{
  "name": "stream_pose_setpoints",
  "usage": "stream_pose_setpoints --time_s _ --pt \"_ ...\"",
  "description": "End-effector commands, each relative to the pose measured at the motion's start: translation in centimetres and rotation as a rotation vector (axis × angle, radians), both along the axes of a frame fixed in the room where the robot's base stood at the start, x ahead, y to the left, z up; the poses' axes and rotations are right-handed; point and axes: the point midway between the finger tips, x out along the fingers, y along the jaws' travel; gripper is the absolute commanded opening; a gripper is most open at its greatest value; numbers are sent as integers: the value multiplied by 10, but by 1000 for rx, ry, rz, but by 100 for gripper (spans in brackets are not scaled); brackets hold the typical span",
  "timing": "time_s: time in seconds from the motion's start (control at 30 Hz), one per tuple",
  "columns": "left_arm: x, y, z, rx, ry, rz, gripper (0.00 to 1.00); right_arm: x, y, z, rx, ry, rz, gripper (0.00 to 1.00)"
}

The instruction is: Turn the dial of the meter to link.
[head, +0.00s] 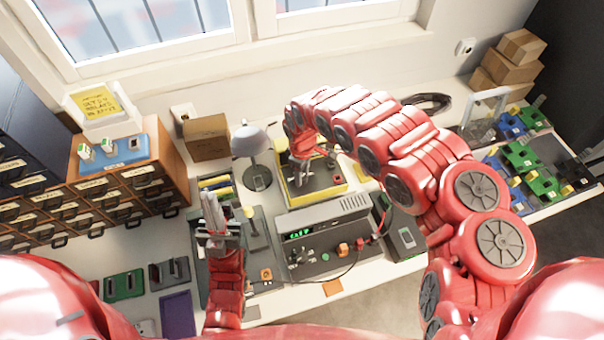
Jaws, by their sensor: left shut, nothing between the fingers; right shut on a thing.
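The meter (325,199) appears to be the dark unit with a yellow rim near the back middle of the bench. My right gripper (301,182) reaches down over its left part from behind. It is shut on a small part there, which seems to be the dial; the fingers hide it, and its pointer and markings are too small to read. My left gripper (212,205) is shut and empty, raised over the left part of the bench, apart from the meter.
A grey instrument (325,214) with green lit digits stands in front of the meter. A grey lamp (251,143) stands to its left. Drawer cabinets (130,190) fill the left; cartons (503,72) are stacked at the back right. Green and blue modules (525,158) lie at right.

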Motion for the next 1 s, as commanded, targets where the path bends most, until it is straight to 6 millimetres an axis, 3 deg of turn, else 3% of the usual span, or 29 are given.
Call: stream_pose_setpoints --time_s 0.3,0.83,0.87,1.0 --pt "0 0 -2 0 0 0 0 2 0 1 2 -5 -120 0" --pt "0 0 -2 0 0 0 0 2 0 1 2 -5 -144 0" --pt "0 0 -2 0 0 0 0 2 0 1 2 -5 -144 43" --pt "0 0 -2 0 0 0 0 1 0 1 2 -3 -143 68"
